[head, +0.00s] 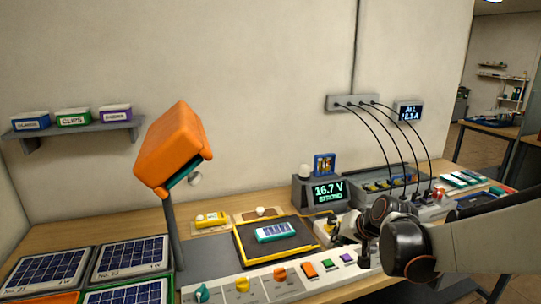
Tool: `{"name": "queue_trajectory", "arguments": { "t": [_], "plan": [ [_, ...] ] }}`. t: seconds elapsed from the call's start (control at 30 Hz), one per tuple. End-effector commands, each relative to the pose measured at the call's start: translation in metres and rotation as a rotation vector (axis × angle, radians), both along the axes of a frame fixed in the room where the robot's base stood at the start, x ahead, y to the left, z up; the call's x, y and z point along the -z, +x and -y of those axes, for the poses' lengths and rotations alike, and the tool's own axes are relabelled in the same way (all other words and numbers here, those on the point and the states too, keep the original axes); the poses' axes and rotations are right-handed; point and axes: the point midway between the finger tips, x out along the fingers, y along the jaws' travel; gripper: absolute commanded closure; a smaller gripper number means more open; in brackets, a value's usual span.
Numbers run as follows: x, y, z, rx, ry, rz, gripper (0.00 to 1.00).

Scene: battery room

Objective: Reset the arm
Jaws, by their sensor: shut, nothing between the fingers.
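My arm (470,240) reaches in from the right edge, with its dark rounded wrist over the right part of the bench. My gripper (340,232) is at its left end, small and partly hidden by the wrist. It is shut and empty. It is just right of the black tray with a yellow rim (240,250), above the bench near the white control strip. Whether it touches anything below cannot be told.
A teal-and-white battery (276,232) lies in the tray. A meter (328,192) reads 16.7 V STRONG. An orange lamp head (172,148) rises on a post. Solar panels (130,258) fill the left; knobs (242,284) line the front.

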Motion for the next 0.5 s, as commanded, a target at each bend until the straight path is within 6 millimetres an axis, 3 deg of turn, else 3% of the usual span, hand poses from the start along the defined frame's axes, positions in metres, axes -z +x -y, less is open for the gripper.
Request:
{"name": "queue_trajectory", "arguments": {
  "t": [0.2,0.5],
  "plan": [
    [-0.035,-0.062,-0.007,-0.036,-0.092,-0.012,1.00],
    [-0.059,-0.149,-0.010,-0.083,-0.217,-0.027,1.00]
  ]
}}
